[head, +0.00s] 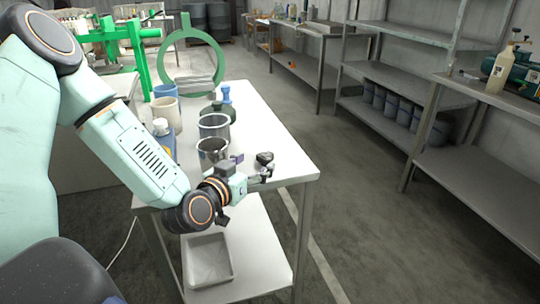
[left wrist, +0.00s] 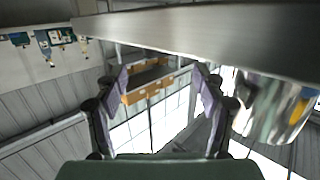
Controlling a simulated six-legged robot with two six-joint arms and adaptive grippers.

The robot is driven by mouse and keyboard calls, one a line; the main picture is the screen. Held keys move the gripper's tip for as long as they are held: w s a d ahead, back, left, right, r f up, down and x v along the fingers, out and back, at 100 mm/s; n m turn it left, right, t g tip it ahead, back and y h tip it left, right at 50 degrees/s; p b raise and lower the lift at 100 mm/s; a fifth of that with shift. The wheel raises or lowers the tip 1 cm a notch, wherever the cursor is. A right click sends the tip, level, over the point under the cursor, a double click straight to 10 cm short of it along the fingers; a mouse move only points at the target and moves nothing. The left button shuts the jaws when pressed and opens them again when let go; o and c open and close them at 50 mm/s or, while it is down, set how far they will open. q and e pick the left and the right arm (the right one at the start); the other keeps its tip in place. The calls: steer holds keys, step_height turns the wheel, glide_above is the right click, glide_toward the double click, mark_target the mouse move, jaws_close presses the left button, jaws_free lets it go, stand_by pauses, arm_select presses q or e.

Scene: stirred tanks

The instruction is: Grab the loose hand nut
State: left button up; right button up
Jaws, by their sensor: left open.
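My left gripper (head: 254,168) is open over the near end of the white table (head: 285,165), just right of the metal pots. In the left wrist view its two fingers (left wrist: 160,80) stand apart with purple-grey pads, and nothing is held between them. I cannot make out a loose hand nut for certain in either view. A small dark shape shows at the gripper's fingers in the head view, and I cannot tell whether it is a finger or a separate part. My right gripper is not in view.
A shiny metal pot (head: 212,150) and another pot (head: 214,125) stand beside my wrist; shiny metal also shows in the left wrist view (left wrist: 275,108). A green ring stand (head: 217,53) is behind. A grey tray (head: 233,262) lies on the lower shelf. The table's right side is clear.

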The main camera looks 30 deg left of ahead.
mark_target(261, 159)
arm_select(q)
steer(key=shift+w+d+b, duration=0.25)
steer(key=shift+w+b, duration=0.15)
steer(key=shift+w, duration=0.1)
steer(key=shift+w+a+f, duration=0.2)
steer(key=shift+w+a, duration=0.2)
steer(key=w+b, duration=0.1)
steer(key=w, duration=0.1)
steer(key=w+f+b, duration=0.1)
steer(key=w, duration=0.1)
steer(key=shift+w+b, duration=0.25)
steer(key=shift+b, duration=0.15)
steer(key=shift+w+a+f, duration=0.1)
steer(key=shift+w+a, duration=0.1)
steer(key=shift+w, duration=0.1)
steer(key=shift+s+d, duration=0.15)
steer(key=shift+c, duration=0.9)
steer(key=c, duration=0.9)
steer(key=shift+c, duration=0.9)
